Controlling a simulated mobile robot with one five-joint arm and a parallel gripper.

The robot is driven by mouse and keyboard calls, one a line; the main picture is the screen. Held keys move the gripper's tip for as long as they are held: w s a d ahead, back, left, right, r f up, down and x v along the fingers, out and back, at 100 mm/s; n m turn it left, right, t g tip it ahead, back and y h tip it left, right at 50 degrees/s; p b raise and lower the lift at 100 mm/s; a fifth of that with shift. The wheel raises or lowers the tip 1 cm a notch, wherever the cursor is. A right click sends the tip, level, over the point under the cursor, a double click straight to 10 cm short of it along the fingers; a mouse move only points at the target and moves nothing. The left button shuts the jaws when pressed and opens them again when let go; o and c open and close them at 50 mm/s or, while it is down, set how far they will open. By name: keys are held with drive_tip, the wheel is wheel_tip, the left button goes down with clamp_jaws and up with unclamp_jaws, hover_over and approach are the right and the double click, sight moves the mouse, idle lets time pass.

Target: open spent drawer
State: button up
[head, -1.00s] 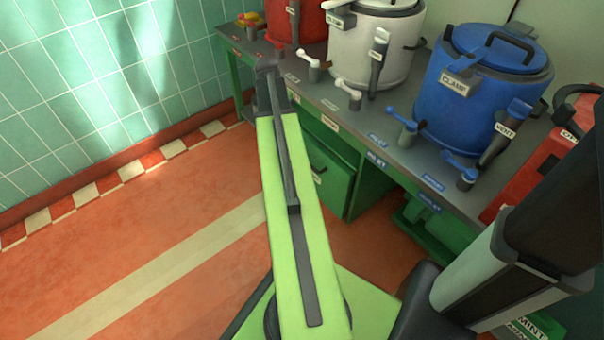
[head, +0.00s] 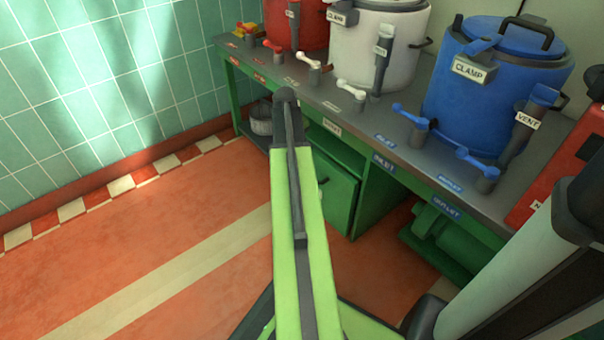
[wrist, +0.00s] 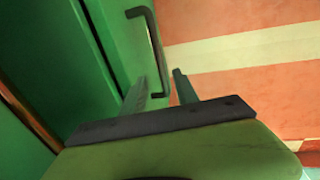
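The green drawer front (head: 335,195) sits under the counter, partly behind my arm in the head view. A small label (head: 332,128) is on the counter edge above it, too small to read. In the wrist view the green front (wrist: 105,30) carries a dark bar handle (wrist: 150,45). My gripper (wrist: 160,82) is open, with its two fingers apart. The handle's lower end appears between the fingertips in the picture; I cannot tell whether they touch it. The head view does not show the gripper's fingers.
Red, white (head: 378,50) and blue (head: 490,90) kettles stand on the grey counter with valve levers along its front. A green machine (head: 450,235) sits under the counter at right. The orange floor (head: 150,240) at left is clear.

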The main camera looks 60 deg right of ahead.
drive_tip(key=f+b, duration=0.2)
drive_tip(key=d+f+b, duration=0.1)
drive_tip(key=f+b, duration=0.1)
drive_tip(key=f, duration=0.1)
drive_tip(key=f+b, duration=0.2)
drive_tip(key=shift+s+d+f, duration=0.2)
drive_tip(key=shift+f, duration=0.2)
drive_tip(key=shift+r, duration=0.1)
clamp_jaws()
drive_tip(key=shift+d, duration=0.1)
idle(0.5)
